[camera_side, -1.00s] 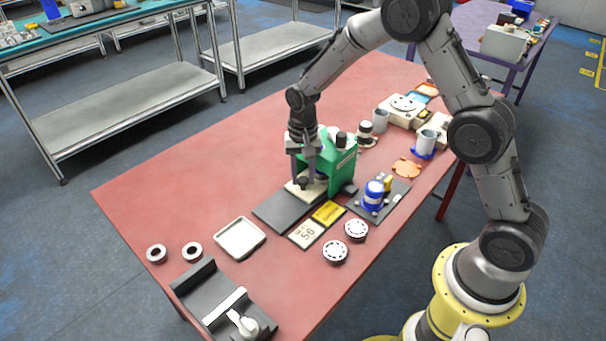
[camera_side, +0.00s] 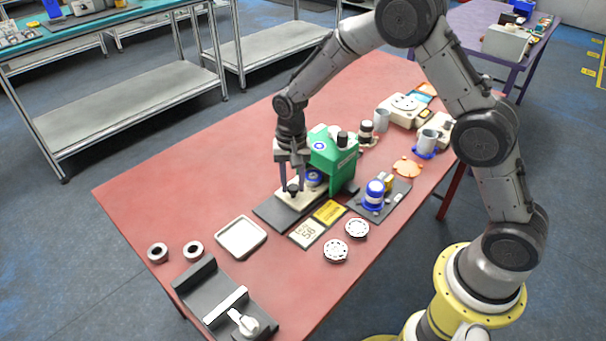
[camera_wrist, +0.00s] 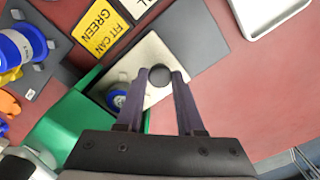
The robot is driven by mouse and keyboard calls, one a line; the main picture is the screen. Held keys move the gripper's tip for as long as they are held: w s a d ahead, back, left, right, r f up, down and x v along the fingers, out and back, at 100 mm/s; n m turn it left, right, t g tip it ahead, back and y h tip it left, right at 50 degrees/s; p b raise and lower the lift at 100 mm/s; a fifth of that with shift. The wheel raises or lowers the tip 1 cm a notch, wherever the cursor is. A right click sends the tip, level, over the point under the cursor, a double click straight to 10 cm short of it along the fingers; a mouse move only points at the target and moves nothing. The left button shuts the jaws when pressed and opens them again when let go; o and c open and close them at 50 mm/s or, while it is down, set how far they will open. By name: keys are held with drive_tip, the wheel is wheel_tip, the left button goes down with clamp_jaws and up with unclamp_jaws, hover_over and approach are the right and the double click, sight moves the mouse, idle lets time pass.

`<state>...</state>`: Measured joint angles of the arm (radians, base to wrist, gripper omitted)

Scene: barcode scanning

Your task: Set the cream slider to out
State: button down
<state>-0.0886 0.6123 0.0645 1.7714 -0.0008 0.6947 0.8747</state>
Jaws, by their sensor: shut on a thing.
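The cream slider (camera_side: 302,202) is a flat cream plate on a dark base (camera_side: 268,212), in front of the green machine (camera_side: 336,157). It carries a black knob (camera_wrist: 159,75) and, behind that, a small blue-and-white can (camera_side: 314,178). My gripper (camera_side: 292,190) points down with its fingers on either side of the knob, shut on it. In the wrist view the slider (camera_wrist: 148,52) sticks out of the green housing (camera_wrist: 62,122), and the can (camera_wrist: 118,99) sits at the housing's edge.
A yellow card (camera_side: 329,212) reading "FIT CAN GREEN" and a cream card (camera_side: 306,233) lie beside the base. A white tray (camera_side: 241,237) is to the left. A blue fixture (camera_side: 376,193) stands to the right. The red table's left part is clear.

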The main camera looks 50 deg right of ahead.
drive_tip(key=a, duration=0.6)
drive_tip(key=shift+a+r, duration=0.1)
drive_tip(key=shift+a, duration=0.2)
drive_tip(key=c, duration=0.8)
unclamp_jaws()
drive_tip(key=shift+r, duration=0.15)
wheel_tip(320, 180, up, 14)
drive_tip(key=shift+f, duration=0.25)
